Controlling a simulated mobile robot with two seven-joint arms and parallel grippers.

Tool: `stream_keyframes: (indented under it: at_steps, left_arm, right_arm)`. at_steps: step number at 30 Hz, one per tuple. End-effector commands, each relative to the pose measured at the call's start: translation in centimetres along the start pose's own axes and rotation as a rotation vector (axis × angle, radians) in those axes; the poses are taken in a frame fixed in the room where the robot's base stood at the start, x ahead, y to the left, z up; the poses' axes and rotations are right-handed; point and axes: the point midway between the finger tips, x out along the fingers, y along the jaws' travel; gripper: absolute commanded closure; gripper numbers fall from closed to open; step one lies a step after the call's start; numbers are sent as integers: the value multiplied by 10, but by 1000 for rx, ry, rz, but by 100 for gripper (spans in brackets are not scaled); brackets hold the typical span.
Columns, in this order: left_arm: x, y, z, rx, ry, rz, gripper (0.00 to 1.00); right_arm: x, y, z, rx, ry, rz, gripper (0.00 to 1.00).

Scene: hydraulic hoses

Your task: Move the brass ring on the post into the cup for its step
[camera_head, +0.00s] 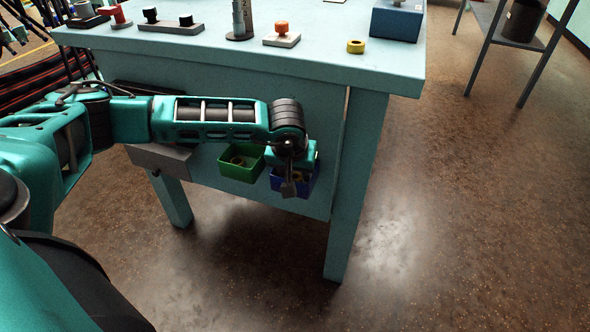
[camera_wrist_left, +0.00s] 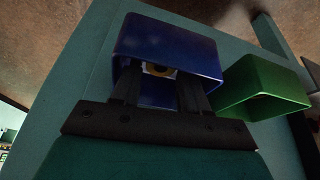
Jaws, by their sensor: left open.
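My left gripper (camera_head: 288,188) is at the front of the bench, at the blue cup (camera_head: 314,180). In the left wrist view its two dark fingers (camera_wrist_left: 158,88) are apart, in front of the mouth of the blue cup (camera_wrist_left: 165,45). A brass-yellow ring (camera_wrist_left: 159,70) shows between the fingers, inside that cup; I cannot tell if a finger touches it. My right gripper is out of view.
On the bench top (camera_head: 330,65) are a yellow ring (camera_head: 356,46), an orange-knobbed block (camera_head: 282,35), a blue box (camera_head: 397,20) and several small fittings at the left. A bench leg (camera_head: 355,190) stands right of the cups.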

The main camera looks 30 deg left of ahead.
Motion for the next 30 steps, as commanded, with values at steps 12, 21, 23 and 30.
stream_keyframes:
  at_steps: [12, 21, 23, 30]
  left_arm:
    - [-86, 0, -2, 0, 3, 2, 56]
    - [-118, 0, -1, -1, 2, 0, 56]
    - [-120, 0, 0, -1, 1, 1, 56]
    - [-112, 60, 58, -134, -222, 216, 56]
  right_arm:
    - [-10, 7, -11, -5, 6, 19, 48]
    - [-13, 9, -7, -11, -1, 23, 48]
    - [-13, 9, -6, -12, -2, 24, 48]
    - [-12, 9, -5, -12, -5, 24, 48]
